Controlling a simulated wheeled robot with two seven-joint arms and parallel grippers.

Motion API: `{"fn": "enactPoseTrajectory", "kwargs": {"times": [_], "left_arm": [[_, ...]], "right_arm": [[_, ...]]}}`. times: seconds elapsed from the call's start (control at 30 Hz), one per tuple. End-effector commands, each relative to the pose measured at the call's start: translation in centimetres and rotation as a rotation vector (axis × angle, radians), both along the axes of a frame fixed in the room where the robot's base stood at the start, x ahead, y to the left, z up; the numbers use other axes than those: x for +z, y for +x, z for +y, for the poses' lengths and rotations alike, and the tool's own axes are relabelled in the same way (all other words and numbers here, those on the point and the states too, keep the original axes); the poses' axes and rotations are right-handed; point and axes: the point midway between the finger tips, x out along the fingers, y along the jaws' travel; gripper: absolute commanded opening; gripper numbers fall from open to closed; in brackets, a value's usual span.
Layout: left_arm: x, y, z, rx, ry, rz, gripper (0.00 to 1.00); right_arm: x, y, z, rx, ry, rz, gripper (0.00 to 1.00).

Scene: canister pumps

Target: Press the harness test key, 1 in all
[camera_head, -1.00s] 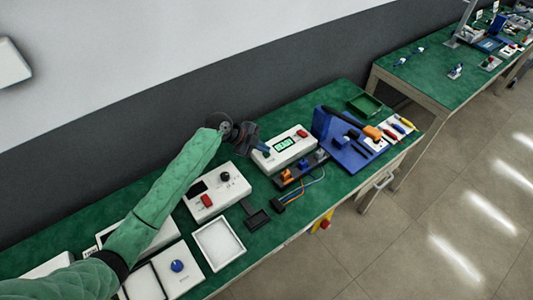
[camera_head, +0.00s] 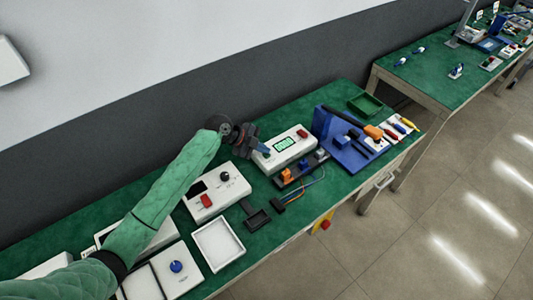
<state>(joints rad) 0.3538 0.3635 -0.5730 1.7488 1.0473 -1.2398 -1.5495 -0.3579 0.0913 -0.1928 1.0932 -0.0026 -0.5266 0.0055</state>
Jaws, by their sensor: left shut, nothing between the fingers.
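The harness tester is a white box (camera_head: 274,158) with a lit green display (camera_head: 284,145) and a red button (camera_head: 302,133) at its right end. It stands at the back of the green bench, right of the picture's middle. My left gripper (camera_head: 264,153) is shut and empty, with its tips over the left end of this box. A small blue patch shows at the tips; I cannot tell whether it is a key or part of the fingers, nor whether they touch the box. My right gripper is not in view.
In front of the tester lies a dark strip (camera_head: 303,170) with orange and grey connectors and wires. A blue fixture (camera_head: 351,153) stands to its right. Left are a white box with a red switch (camera_head: 207,201) and a white tray (camera_head: 218,267). A green bin (camera_head: 365,105) is behind.

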Motion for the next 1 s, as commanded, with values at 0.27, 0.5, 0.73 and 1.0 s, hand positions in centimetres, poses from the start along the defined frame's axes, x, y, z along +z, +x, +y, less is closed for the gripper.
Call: {"fn": "enactPoseTrajectory", "kwargs": {"times": [0.27,0.5,0.73,1.0], "left_arm": [[0.0,0.0,0.0,-0.001,0.001,0.001,0.00],[0.7,0.0,0.0,0.000,0.001,0.000,0.00],[1.6,0.0,0.1,0.001,0.001,0.001,0.00],[1.7,0.0,0.0,0.000,0.000,0.001,0.00]], "right_arm": [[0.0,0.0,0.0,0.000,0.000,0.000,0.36],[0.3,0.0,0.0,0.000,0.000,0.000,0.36],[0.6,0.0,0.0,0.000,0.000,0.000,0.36],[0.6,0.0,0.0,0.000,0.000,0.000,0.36]]}}
